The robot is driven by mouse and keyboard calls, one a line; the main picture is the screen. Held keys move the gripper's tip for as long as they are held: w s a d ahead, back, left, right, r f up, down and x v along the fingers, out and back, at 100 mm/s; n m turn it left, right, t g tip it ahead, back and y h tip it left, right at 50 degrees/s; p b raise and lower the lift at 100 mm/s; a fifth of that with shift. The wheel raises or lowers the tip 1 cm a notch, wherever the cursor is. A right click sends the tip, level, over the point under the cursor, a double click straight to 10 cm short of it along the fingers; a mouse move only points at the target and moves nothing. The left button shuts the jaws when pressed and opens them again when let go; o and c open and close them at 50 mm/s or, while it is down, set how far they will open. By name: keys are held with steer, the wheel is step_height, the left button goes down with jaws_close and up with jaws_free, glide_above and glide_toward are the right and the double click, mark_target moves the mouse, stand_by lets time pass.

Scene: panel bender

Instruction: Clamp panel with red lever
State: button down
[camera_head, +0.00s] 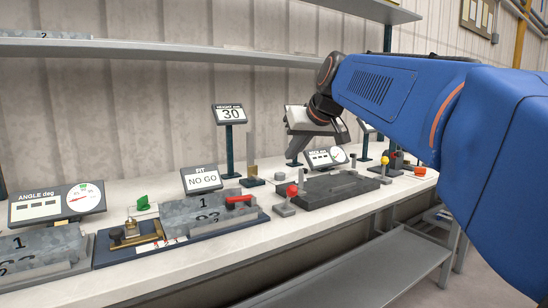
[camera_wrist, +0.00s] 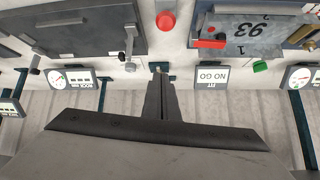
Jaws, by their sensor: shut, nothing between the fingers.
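The red lever (camera_head: 238,200) lies at the right end of a galvanized panel (camera_head: 205,212) marked with digits, on a dark blue fixture (camera_head: 255,218). In the wrist view the red lever (camera_wrist: 208,44) shows at upper right, at the edge of the panel (camera_wrist: 262,28). My gripper (camera_head: 342,134) is beyond and to the right of the lever, raised above the bench and apart from it. In the wrist view its fingers (camera_wrist: 161,72) are together with nothing between them. I cannot tell whether the lever presses on the panel.
A red knob on a grey stand (camera_head: 291,192) stands between the fixture and a dark block (camera_head: 335,188). Behind are a NO GO display (camera_head: 201,180) and a display reading 30 (camera_head: 230,114). Another panel (camera_head: 40,250) lies at left. A shelf (camera_head: 170,52) hangs above.

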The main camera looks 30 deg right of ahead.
steer(key=s+r, duration=0.1)
steer(key=s, duration=0.1)
steer(key=s+r, duration=0.1)
steer(key=s, duration=0.1)
steer(key=shift+a+r, duration=0.1)
stand_by(0.4)
steer(key=s+a+f, duration=0.2)
steer(key=a+f, duration=0.1)
steer(key=f, duration=0.2)
steer(key=s+a+f+g, duration=0.1)
steer(key=s+a+f, duration=0.1)
steer(key=f, duration=0.4)
steer(key=s+a+f+g, duration=0.1)
steer(key=s+a+f, duration=0.1)
steer(key=f, duration=0.3)
steer(key=shift+s+a+f+n+y, duration=0.15)
steer(key=shift+a+f+n+y, duration=0.2)
steer(key=shift+a, duration=0.45)
steer(key=s+a+f+g, duration=0.1)
steer(key=s+a+f, duration=0.1)
steer(key=s+f, duration=0.3)
steer(key=s+a+f+n+g, duration=0.1)
steer(key=s+f, duration=0.4)
steer(key=f, duration=0.8)
steer(key=shift+s+a+f, duration=0.2)
steer(key=shift+a+f, duration=0.05)
steer(key=shift+a, duration=0.5)
